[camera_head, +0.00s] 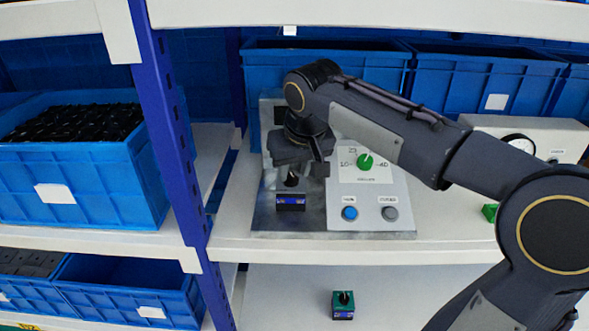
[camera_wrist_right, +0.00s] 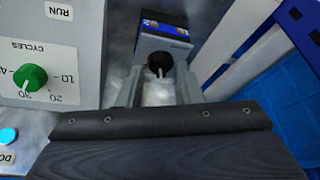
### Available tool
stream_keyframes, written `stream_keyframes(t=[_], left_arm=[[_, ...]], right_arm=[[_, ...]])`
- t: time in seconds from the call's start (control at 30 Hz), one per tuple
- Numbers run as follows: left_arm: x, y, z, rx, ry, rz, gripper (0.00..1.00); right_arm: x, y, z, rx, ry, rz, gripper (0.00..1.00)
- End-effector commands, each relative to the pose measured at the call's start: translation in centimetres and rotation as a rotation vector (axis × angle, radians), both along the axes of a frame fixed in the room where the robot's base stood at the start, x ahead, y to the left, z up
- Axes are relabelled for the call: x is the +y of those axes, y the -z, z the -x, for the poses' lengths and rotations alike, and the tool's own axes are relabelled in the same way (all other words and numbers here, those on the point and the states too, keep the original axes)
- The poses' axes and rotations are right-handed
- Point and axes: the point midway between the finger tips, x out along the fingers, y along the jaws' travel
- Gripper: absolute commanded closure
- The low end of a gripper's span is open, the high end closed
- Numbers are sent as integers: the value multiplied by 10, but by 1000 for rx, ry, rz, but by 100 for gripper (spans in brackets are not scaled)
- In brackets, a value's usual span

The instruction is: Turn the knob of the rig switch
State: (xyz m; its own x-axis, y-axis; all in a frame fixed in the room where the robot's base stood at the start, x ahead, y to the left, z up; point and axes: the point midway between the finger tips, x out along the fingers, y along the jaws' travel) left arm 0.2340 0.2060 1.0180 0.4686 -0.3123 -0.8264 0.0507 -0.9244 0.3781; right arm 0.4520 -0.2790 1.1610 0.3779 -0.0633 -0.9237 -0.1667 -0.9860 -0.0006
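The rig switch (camera_head: 291,202) is a small block with a blue label and a black knob on top. It stands on the metal base of the test rig (camera_head: 325,216). In the right wrist view the switch (camera_wrist_right: 162,42) is at the top middle, and its black knob (camera_wrist_right: 160,64) shows between the fingertips. My right gripper (camera_head: 296,168) points down just above the switch. In the wrist view its fingers (camera_wrist_right: 160,80) are apart, one on each side of the knob, with gaps visible. Whether they reach down past the knob top is unclear. My left gripper is not in view.
The rig's panel (camera_head: 400,185) stands right of the switch, with a green dial (camera_head: 366,161), a blue button (camera_head: 349,213) and a grey button (camera_head: 390,213). A blue shelf post (camera_head: 170,130) is left. Blue crates (camera_head: 480,85) stand behind. A green switch (camera_head: 343,305) sits on the lower shelf.

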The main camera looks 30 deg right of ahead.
Motion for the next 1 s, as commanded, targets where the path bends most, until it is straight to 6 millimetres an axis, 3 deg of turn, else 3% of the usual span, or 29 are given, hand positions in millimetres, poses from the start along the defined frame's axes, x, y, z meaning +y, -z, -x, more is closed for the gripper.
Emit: stream_keyframes(t=[0.37,0.63,0.87,1.0], left_arm=[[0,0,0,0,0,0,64],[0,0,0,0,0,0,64],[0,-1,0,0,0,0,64],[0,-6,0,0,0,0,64]], right_arm=[[-1,7,-2,0,0,0,67],[0,7,-2,0,0,0,100],[1,6,-2,1,21,0,100],[3,5,-3,2,133,2,100]])
